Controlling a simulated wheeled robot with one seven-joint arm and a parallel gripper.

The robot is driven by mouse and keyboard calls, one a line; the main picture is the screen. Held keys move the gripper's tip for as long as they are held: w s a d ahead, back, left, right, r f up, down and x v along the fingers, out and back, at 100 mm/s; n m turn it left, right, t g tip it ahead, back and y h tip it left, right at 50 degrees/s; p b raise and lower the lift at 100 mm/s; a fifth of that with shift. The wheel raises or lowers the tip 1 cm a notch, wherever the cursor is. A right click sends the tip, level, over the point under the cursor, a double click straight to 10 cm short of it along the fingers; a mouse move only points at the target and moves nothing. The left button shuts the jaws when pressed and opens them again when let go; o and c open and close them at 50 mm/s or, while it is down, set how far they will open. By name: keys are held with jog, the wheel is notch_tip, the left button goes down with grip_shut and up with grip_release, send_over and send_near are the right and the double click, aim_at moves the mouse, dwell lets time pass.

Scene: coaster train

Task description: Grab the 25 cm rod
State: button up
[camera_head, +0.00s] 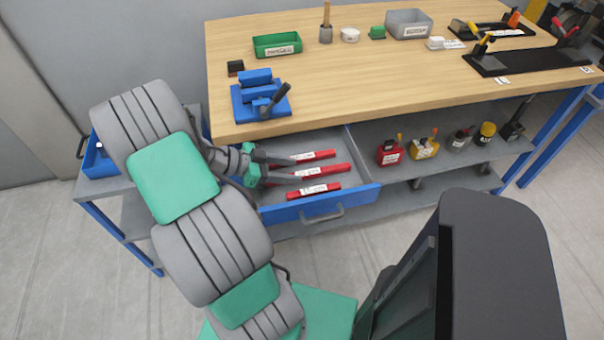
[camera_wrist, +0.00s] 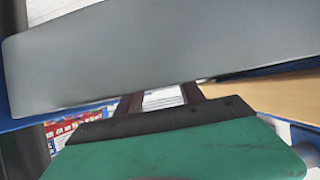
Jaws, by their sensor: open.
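Three red rods with white labels lie in the open blue-fronted drawer (camera_head: 352,200): a far rod (camera_head: 325,154), a middle rod (camera_head: 336,169) and a near rod (camera_head: 313,190). The labels are too small to read, so I cannot tell which is 25 cm. The near rod looks shortest. My gripper (camera_head: 298,169) is open over the drawer's left part, its fingers pointing right and partly hiding the far and middle rods. In the wrist view, a pale striped patch shows between the fingers of my gripper (camera_wrist: 163,97); I cannot tell what it is.
The wooden tabletop (camera_head: 350,85) overhangs the drawer's back. A blue vise (camera_head: 260,95) stands near its front left edge. The shelf to the right holds a red container (camera_head: 390,153) and a yellow one (camera_head: 424,149). A grey surface (camera_wrist: 160,50) fills much of the wrist view.

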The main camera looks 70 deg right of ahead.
aim_at(306, 173)
jog(key=x, duration=0.4)
jog(key=shift+s+d+f+p, duration=0.15)
jog(key=shift+s+f+p, duration=0.1)
jog(key=shift+s+p, duration=0.05)
grip_shut()
dwell(0.4)
